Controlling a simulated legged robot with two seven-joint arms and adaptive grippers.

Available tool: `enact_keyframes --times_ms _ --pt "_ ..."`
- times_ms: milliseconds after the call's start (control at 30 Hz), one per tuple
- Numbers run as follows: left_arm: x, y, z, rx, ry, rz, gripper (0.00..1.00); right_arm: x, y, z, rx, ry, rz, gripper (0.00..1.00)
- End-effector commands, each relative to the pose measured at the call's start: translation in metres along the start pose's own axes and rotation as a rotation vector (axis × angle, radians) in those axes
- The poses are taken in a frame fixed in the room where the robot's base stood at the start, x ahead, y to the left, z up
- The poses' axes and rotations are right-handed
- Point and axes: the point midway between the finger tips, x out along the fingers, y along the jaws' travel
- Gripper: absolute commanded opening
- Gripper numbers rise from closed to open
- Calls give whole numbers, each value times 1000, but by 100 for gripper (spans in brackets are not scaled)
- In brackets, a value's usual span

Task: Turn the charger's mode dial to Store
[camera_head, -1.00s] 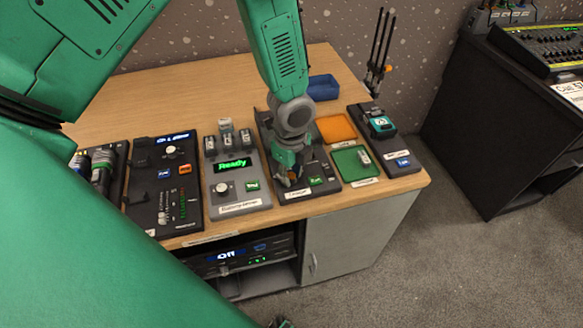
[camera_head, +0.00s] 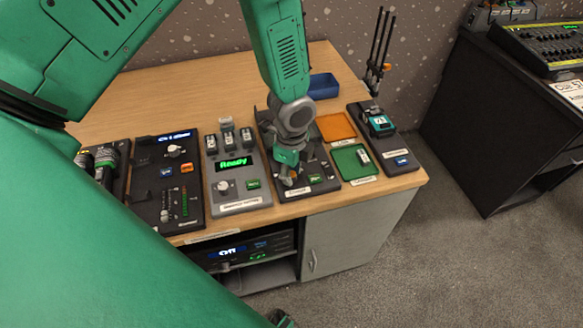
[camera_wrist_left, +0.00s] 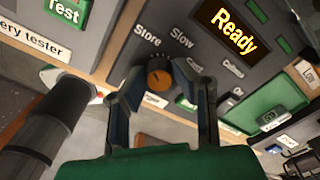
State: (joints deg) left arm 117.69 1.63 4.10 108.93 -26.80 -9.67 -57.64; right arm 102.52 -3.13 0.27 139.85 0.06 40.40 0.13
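The charger (camera_head: 318,183) is a dark panel near the table's front edge, partly hidden by my left arm. In the left wrist view it also shows an amber Ready display (camera_wrist_left: 226,32). Its mode dial (camera_wrist_left: 159,73) is a round knob with an orange face, and the Store label (camera_wrist_left: 147,36) and Slow label (camera_wrist_left: 181,38) stand beside it. My left gripper (camera_head: 289,181) points down at the dial. In the left wrist view its fingers (camera_wrist_left: 165,76) are open, one on each side of the dial; contact cannot be told.
The grey battery tester (camera_head: 239,203) stands left of the charger. A green tray (camera_head: 354,176) and an orange tray (camera_head: 336,127) lie to its right, with another dark device (camera_head: 384,133) beyond. A blue bin (camera_head: 323,86) sits behind. The table's back left is clear.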

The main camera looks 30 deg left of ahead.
Motion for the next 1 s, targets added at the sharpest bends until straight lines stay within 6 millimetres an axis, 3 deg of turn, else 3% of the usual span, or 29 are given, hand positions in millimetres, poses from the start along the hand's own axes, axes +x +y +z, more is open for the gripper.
enact_keyframes --times_ms 467,800,1000 --pt "-9 0 0 0 1 -2 42 -1 0 3 0 2 0 40" --pt "-77 -2 0 -1 2 -4 42 -1 0 2 0 3 0 40" --pt "-107 -2 -1 0 2 -1 42 -1 0 2 0 3 0 40"
